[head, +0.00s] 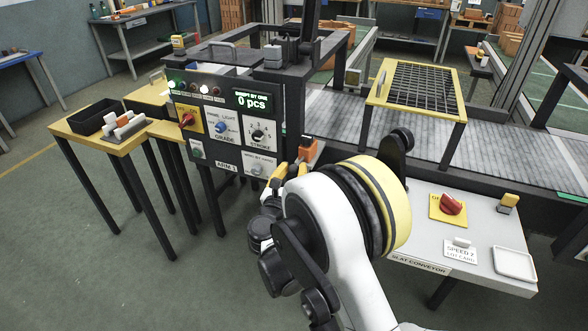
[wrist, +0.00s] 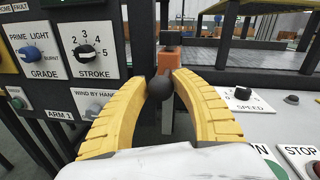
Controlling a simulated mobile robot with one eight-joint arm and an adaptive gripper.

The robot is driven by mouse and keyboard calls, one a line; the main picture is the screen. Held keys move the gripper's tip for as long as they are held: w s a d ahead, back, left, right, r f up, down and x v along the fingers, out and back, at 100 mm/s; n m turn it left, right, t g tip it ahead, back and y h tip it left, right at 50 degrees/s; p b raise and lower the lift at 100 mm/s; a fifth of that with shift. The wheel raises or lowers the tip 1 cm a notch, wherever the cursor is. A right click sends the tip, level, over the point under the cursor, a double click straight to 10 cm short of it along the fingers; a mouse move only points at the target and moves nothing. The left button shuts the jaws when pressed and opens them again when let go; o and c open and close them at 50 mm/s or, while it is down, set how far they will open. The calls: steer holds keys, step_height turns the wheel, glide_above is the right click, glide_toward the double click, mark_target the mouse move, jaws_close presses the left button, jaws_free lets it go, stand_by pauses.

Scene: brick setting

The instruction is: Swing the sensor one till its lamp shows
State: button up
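An orange block (wrist: 169,60) stands beside the control panel (head: 228,125), and it also shows in the head view (head: 309,149). In the wrist view a black ball knob (wrist: 160,89) sits in front of the block, with a grey bar (wrist: 167,122) below it. My gripper (wrist: 162,86) has its yellow fingers closed in against both sides of the knob. In the head view my gripper (head: 288,172) is at the panel's lower right, partly hidden by my arm. I cannot make out a sensor label or a lit lamp on the orange block.
The panel holds GRADE (wrist: 34,53) and STROKE (wrist: 87,53) knobs, a lit green lamp and a "0 pcs" display (head: 252,101). A slat conveyor (head: 335,115) runs behind. A white conveyor control desk (head: 480,235) stands right. A yellow side table (head: 68,131) is left.

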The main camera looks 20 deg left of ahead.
steer(key=shift+o, duration=1.3)
steer(key=s, duration=1.2)
steer(key=shift+d, duration=0.15)
